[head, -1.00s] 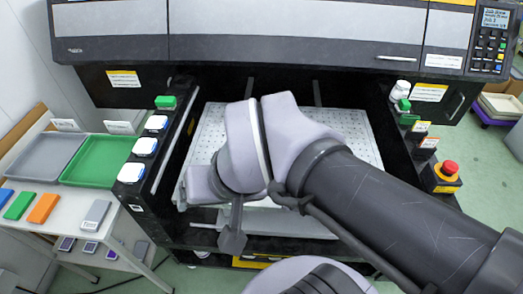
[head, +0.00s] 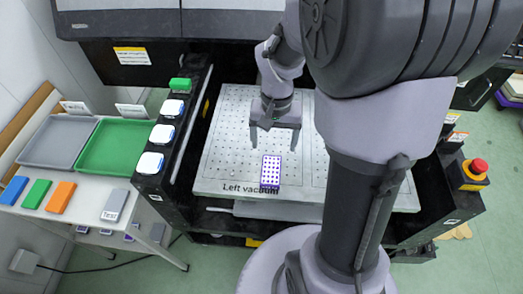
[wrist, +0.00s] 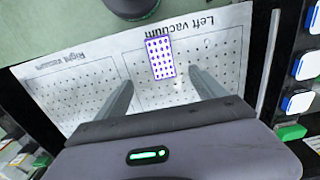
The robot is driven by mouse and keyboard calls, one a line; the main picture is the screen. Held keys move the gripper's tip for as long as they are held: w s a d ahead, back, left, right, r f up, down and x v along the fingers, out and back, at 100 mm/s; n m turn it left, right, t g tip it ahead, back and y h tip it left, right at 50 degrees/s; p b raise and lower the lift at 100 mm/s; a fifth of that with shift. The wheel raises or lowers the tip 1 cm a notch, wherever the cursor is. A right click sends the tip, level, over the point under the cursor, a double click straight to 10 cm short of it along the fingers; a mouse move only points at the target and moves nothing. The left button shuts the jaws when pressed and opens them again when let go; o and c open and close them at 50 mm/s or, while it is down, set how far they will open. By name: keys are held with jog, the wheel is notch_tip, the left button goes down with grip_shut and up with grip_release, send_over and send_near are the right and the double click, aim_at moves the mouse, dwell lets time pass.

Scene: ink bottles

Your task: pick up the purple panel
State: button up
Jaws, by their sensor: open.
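The purple panel (head: 271,171) is a small white rectangle with a purple edge and rows of purple marks. It lies on the perforated white plate (head: 222,150), by the words "Left vacuum". In the wrist view the panel (wrist: 160,59) shows beyond the fingers, between their lines. My gripper (head: 274,148) is above the plate, a little behind the panel in the head view, with its fingers apart and nothing between them. The gripper (wrist: 158,88) also shows open in the wrist view. The gap in height between fingers and plate is hard to tell.
Black machine walls flank the plate. White-topped blocks (head: 161,134) line its left side, and a red stop button (head: 478,166) is at right. A side table holds a grey tray (head: 38,161), a green tray (head: 84,168) and coloured blocks. The plate around the panel is clear.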

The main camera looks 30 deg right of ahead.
aim_at(271, 170)
jog(key=f+b, duration=0.2)
jog(key=f, duration=0.2)
jog(key=f+b, duration=0.2)
jog(key=f, duration=0.3)
jog(key=f+b, duration=0.2)
jog(key=f, duration=0.3)
jog(key=shift+w+f, duration=0.1)
jog(key=shift+w, duration=0.15)
jog(key=shift+c, duration=0.4)
jog(key=shift+r, duration=0.2)
jog(key=c, duration=1.5)
jog(key=shift+c, duration=0.2)
jog(key=shift+r, duration=0.1)
